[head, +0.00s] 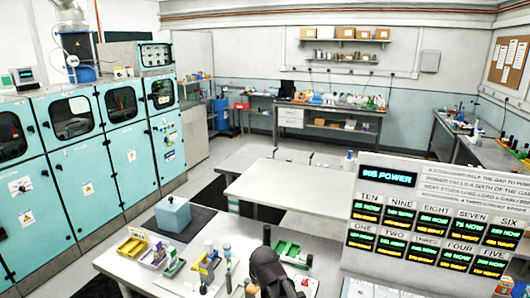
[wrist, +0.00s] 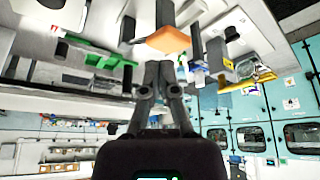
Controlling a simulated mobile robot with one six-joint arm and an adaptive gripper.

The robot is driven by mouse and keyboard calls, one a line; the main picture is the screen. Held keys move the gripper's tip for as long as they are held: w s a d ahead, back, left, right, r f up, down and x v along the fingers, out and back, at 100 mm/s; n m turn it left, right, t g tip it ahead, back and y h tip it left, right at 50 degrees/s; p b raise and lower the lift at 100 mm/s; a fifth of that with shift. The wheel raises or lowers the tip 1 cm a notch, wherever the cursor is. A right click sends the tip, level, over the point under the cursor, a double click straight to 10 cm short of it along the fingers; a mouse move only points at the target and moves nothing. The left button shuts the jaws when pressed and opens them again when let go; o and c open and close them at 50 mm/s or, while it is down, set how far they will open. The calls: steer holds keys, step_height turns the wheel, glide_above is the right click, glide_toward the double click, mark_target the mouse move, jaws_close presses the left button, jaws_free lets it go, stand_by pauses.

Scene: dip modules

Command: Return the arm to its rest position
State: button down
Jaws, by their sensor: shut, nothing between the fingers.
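My gripper (wrist: 159,66) shows in the wrist view, with its two dark fingers together and nothing between them. An orange flat piece (wrist: 168,40) appears just past the fingertips in the picture; I cannot tell its distance. The wrist view looks upside down across the room. In the head view my dark arm (head: 267,270) stands at the bottom middle, in front of the white bench (head: 225,270). The fingers are not clear in the head view.
A green tray (head: 288,252), small bottles (head: 209,248) and yellow-edged trays (head: 133,246) sit on the near bench. A blue-grey box (head: 173,213) stands behind it. A display panel (head: 420,230) stands right of my arm. Teal cabinets (head: 75,170) line the left.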

steer(key=s+d+f+m+g+h, duration=0.1)
steer(key=s+d+m+g, duration=0.15)
steer(key=d, duration=0.75)
steer(key=s+d+f+m+g, duration=0.1)
steer(key=s+d, duration=0.3)
steer(key=d, duration=0.5)
steer(key=s+f+g+b, duration=0.1)
steer(key=s+f+b, duration=0.2)
steer(key=f+b, duration=0.5)
